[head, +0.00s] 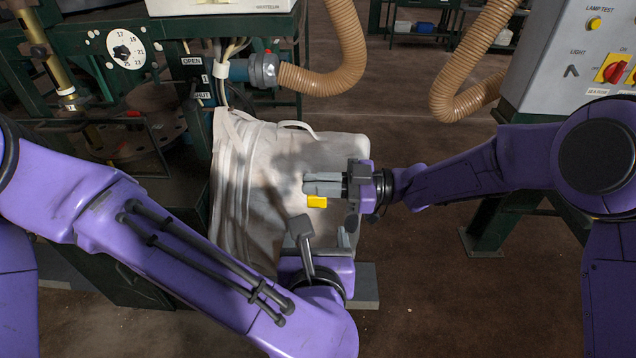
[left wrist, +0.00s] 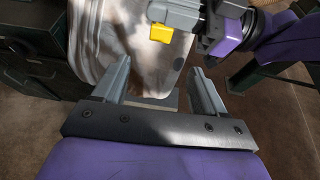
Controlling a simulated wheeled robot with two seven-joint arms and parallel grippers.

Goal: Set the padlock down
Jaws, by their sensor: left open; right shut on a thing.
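The yellow padlock (head: 317,201) is at the fingertips of my right gripper (head: 312,184), in front of the pale bulk bag (head: 258,150). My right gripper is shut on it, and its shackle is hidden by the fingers. The padlock also shows at the top of the left wrist view (left wrist: 161,33), below the fingers of the right gripper (left wrist: 170,14). My left gripper (head: 323,234) is open and empty, just below the padlock in the head view. In the left wrist view, bag cloth shows beyond and between the left gripper's open fingers (left wrist: 160,72).
A green machine frame (head: 100,215) with a dial (head: 124,49) stands at left. Tan ribbed hoses (head: 345,60) hang above and to the right of the bag. A grey control box (head: 560,60) on a green stand is at right. Brown floor (head: 430,270) is open at lower right.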

